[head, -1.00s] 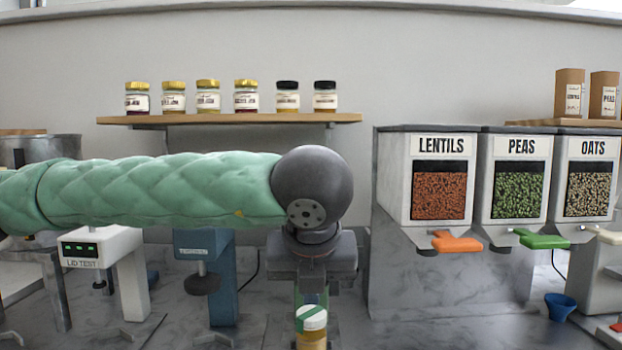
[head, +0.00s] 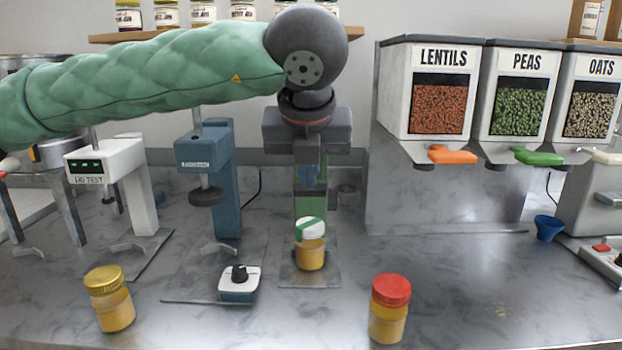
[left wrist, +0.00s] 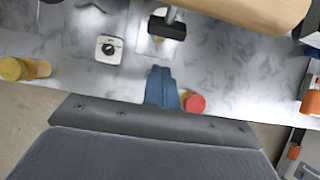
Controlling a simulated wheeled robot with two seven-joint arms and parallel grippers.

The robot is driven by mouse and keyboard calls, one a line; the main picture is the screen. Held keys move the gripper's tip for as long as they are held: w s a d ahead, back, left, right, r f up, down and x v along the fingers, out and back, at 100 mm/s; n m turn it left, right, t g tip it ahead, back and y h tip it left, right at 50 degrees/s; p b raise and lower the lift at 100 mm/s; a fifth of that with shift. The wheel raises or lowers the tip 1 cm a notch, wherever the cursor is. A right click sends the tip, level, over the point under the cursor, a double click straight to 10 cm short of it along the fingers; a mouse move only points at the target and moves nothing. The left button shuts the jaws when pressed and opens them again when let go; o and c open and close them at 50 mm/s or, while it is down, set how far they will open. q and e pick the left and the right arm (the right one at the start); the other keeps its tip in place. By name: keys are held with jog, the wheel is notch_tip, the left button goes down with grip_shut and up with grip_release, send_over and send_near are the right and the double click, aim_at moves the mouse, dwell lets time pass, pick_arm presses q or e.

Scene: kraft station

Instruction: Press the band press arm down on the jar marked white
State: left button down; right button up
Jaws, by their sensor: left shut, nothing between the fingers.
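The jar with the white lid (head: 311,240) stands upright on a metal base plate in the head view, a green band across its lid. Behind it rises the green post of the band press (head: 311,200), its upper part hidden by my left gripper (head: 309,178). The gripper is shut and empty, in front of the press and above the jar; I cannot tell whether it touches the press. In the left wrist view its blue fingers (left wrist: 163,88) are together, and a black block on a grey rod (left wrist: 167,25) covers much of the pale jar's place. My right gripper is out of view.
A gold-lidded jar (head: 108,297) and a red-lidded jar (head: 389,308) stand near the front. A small white box with a black knob (head: 239,282) sits left of the press. A blue press (head: 207,180) and lid tester (head: 105,165) stand left, dispensers (head: 437,100) right.

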pick_arm(q)
notch_tip(320, 180, up, 10)
jog(key=w, duration=0.1)
jog(key=shift+w, duration=0.2)
jog(key=shift+d, duration=0.1)
